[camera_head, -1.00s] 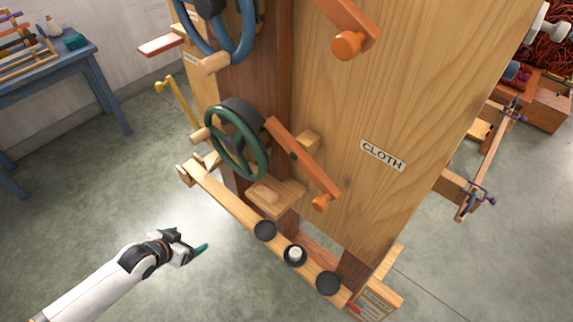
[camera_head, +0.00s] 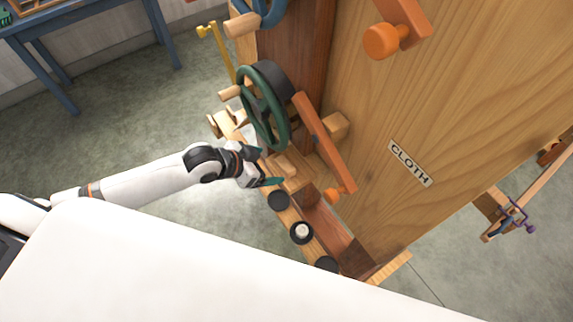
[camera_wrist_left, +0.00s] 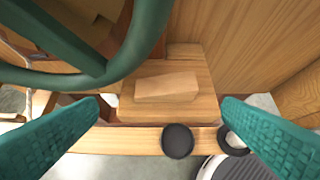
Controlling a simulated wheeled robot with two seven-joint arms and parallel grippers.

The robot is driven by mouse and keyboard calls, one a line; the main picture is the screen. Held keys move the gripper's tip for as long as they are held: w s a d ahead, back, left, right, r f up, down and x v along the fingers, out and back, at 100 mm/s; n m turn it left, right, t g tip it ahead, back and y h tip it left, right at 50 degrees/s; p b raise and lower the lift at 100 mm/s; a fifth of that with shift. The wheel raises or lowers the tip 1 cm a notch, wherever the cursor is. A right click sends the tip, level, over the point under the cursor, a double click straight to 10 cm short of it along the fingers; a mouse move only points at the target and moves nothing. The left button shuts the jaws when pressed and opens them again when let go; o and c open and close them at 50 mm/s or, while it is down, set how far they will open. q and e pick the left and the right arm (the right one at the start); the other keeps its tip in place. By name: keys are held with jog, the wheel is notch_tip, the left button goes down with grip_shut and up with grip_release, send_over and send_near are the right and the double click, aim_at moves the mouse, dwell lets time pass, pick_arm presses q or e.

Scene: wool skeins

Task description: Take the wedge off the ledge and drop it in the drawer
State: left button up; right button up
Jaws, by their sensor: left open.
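The wedge (camera_wrist_left: 167,87) is a pale wooden block lying on a small wooden ledge (camera_wrist_left: 203,106) in the left wrist view. In the head view the ledge (camera_head: 302,176) sticks out from the wooden post below the green wheel. My left gripper (camera_head: 264,166) is beside the ledge. Its teal fingers are open and empty, spread to either side of the wedge in the wrist view and apart from it. A reddish-brown wooden recess (camera_head: 327,224) shows behind the front rail; I cannot tell whether it is the drawer. My right gripper is not in view.
The green handwheel (camera_head: 264,107) hangs close above the ledge and also crosses the left wrist view (camera_wrist_left: 95,65). An orange crank arm (camera_head: 325,142) slants beside the ledge. Dark round knobs (camera_head: 279,200) line the front rail. A CLOTH label (camera_head: 410,163) marks the large panel.

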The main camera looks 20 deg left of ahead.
aim_at(281, 167)
pick_arm(q)
jog(key=x, duration=0.5)
jog(key=shift+s+d, duration=0.2)
jog(key=c, duration=1.1)
